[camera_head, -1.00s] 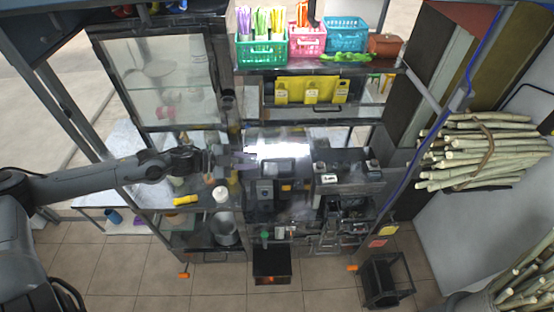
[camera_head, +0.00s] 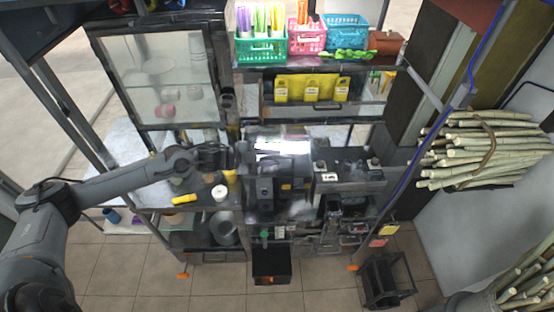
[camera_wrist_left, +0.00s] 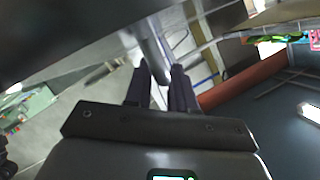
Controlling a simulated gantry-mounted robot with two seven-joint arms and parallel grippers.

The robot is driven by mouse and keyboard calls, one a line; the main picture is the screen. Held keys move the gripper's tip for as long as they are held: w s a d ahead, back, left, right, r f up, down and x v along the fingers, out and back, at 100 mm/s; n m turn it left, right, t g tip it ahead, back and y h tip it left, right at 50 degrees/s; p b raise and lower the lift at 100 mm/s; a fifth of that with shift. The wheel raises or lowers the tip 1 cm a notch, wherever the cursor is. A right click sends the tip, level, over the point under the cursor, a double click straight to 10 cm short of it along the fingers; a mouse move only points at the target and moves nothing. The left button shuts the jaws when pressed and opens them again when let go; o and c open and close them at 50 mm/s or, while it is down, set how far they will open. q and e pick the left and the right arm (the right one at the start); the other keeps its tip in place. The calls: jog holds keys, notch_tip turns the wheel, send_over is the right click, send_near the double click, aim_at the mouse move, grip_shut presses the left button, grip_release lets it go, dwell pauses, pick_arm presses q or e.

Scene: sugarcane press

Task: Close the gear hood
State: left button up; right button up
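The sugarcane press (camera_head: 265,190), a dark metal machine, stands in the middle of the bench in the head view. The gear hood (camera_head: 285,147) appears to be the shiny grey cover at its top, with bright glare on it; I cannot tell whether it is fully down. My left gripper (camera_head: 226,152) is just left of the hood, apparently apart from it. In the left wrist view its two dark fingers (camera_wrist_left: 160,88) stand a little apart with nothing clearly between them. My right gripper is not in view.
A dark upright post (camera_head: 230,112) stands behind my left gripper. A white round container (camera_head: 220,193) and a yellow object (camera_head: 184,199) sit on the bench at left. Coloured baskets (camera_head: 261,46) fill the upper shelf. Sugarcane stalks (camera_head: 485,150) lie at right.

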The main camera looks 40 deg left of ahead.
pick_arm(q)
jog(key=shift+b+x, duration=0.6)
jog(key=shift+x, duration=0.45)
grip_shut()
